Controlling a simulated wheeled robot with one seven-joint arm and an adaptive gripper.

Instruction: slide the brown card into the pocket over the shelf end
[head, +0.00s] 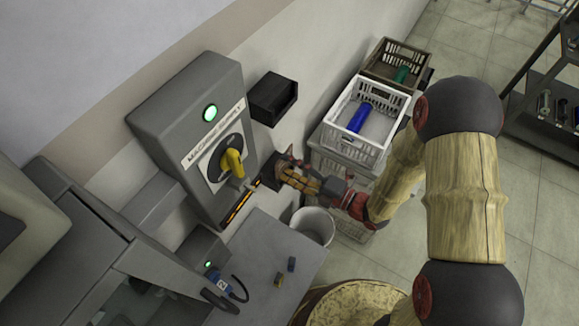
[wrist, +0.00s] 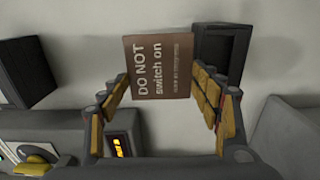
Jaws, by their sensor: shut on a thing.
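The brown card (wrist: 160,68) reads "DO NOT switch on", its text running upward in the wrist view. My gripper (wrist: 165,98) is shut on the card, with yellow-padded fingers at its left and right edges. In the head view my gripper (head: 288,172) is near the wall, right of the switch cabinet. A dark open-fronted pocket (wrist: 220,42) is beside and beyond the card in the wrist view, partly behind the right finger. Another dark box (wrist: 28,72) is at upper left; it seems to be the black wall box (head: 273,98) in the head view. Whether the card touches the pocket is unclear.
The grey switch cabinet (head: 188,118) with its yellow handle (head: 232,160) stands left of my gripper. A grey table (head: 262,262) and white bin (head: 312,226) are below. White crates (head: 352,150) stand to the right.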

